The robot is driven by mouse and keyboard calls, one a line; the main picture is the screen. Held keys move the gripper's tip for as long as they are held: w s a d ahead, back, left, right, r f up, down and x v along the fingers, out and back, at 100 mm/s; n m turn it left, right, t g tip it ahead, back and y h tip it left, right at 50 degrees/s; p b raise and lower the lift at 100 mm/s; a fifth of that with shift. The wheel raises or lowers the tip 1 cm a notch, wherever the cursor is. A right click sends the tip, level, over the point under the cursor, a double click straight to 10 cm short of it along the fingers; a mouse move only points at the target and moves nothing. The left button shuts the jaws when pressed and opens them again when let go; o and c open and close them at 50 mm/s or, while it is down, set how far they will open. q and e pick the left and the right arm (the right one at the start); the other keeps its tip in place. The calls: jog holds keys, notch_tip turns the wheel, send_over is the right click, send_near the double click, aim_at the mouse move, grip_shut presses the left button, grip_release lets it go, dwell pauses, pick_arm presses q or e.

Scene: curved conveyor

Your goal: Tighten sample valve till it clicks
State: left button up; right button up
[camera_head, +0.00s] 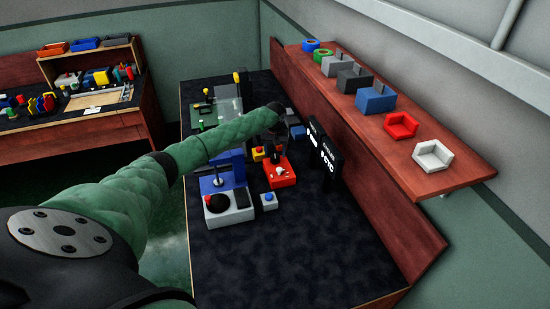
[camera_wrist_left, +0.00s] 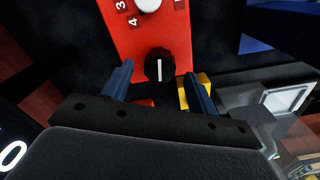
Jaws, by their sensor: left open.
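My left arm reaches across the bench in the head view, and its dark wrist ends over the far equipment; its fingers are hard to make out there. In the left wrist view my left gripper (camera_wrist_left: 159,74) is open, with one blue-grey finger on each side of a black round knob (camera_wrist_left: 159,65) with a white pointer line. Gaps show between the knob and both fingers. The knob sits on a red panel (camera_wrist_left: 180,32). A white knob (camera_wrist_left: 148,4) with numbers beside it is farther up the panel. No label naming the sample valve is readable.
A red box (camera_head: 289,182) with a pale knob stands on the dark bench (camera_head: 290,250). The near bench is clear.

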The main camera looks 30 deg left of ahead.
aim_at(275, 157)
pick_arm(q)
notch_tip(275, 157, up, 4)
jog(key=shift+f+b, duration=0.2)
jog(key=shift+b, duration=0.35)
jog(key=shift+r, duration=0.6)
pick_arm(e)
jog(key=shift+w+a+r, duration=0.3)
jog(key=shift+w+r, duration=0.15)
jog(key=shift+w, duration=0.3)
jog(key=shift+w+a+r, duration=0.25)
jog(key=shift+w+r, duration=0.2)
jog(key=shift+w, duration=0.25)
